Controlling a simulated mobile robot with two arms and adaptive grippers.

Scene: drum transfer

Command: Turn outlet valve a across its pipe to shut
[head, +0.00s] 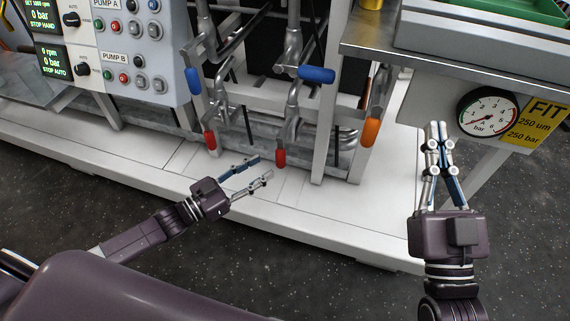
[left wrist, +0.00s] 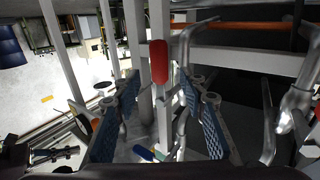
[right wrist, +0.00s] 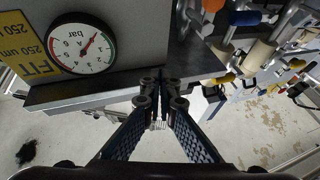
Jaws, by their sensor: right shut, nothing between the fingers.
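No label in view tells which lever is outlet valve a. Two red lever handles hang down on the pipes, the left red handle (head: 210,139) and the right red handle (head: 280,158). A blue handle (head: 317,74) lies sideways, another blue handle (head: 193,81) stands upright, and an orange handle (head: 371,132) hangs on the right. My left gripper (head: 264,167) is open and empty, its tips just short of the right red handle. In the left wrist view a red handle (left wrist: 158,60) shows ahead, between the open fingers. My right gripper (head: 435,126) is shut and empty, below the bench edge.
A control panel (head: 125,50) with pump buttons stands at the left. A pressure gauge (head: 488,114) is beside my right gripper, under a metal bench edge (head: 440,62). White frame posts (head: 334,90) and pipes crowd the valves. The pale plinth (head: 150,170) in front is clear.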

